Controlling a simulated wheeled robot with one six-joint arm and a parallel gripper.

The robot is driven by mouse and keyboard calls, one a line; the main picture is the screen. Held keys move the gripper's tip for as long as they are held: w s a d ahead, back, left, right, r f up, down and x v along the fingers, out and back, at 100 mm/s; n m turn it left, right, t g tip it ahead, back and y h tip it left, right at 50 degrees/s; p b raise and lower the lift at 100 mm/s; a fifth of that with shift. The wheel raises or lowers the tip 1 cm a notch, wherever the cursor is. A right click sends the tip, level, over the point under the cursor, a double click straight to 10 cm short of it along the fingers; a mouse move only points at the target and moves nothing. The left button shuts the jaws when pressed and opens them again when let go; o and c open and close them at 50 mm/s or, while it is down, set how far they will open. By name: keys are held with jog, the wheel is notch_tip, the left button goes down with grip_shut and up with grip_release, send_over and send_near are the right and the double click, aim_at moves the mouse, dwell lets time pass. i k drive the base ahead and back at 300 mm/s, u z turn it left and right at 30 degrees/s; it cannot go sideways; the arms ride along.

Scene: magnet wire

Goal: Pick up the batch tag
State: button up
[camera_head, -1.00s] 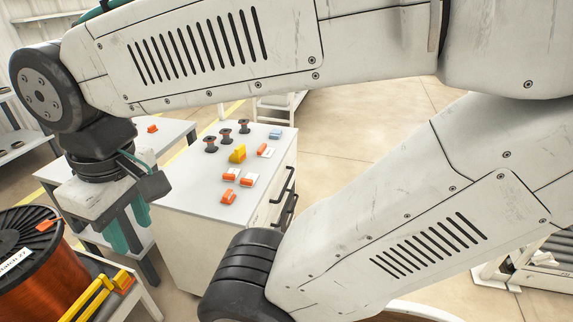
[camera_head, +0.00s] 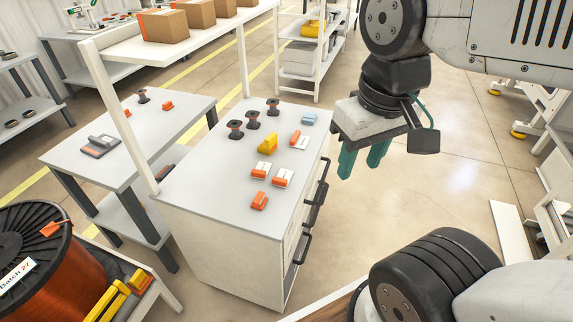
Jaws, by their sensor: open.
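A white tag (camera_head: 18,276) reading "Batch 27" lies slanted on the dark flange of a large copper wire spool (camera_head: 70,275) at the lower left. The picture's left edge cuts off part of the spool. A small orange piece (camera_head: 53,228) sits on the flange near the tag. My gripper (camera_head: 361,168) has two teal fingers, pointing down, apart and empty. It hangs right of the white drawer cabinet, far to the right of the tag and spool.
The cabinet top (camera_head: 205,195) holds several small spools, orange-and-white pieces, a yellow piece (camera_head: 267,145) and a blue piece (camera_head: 309,118). A grey table (camera_head: 75,155) stands behind left. A shelf with boxes (camera_head: 164,25) overhangs. Floor right of the cabinet is clear.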

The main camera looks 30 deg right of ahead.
aim_at(262, 168)
jog(key=z, duration=0.6)
jog(key=k, duration=1.3)
jog(key=u, duration=0.05)
jog(key=i, duration=0.55)
jog(key=u, duration=0.95)
jog(key=i, duration=1.05)
jog(key=z, duration=0.2)
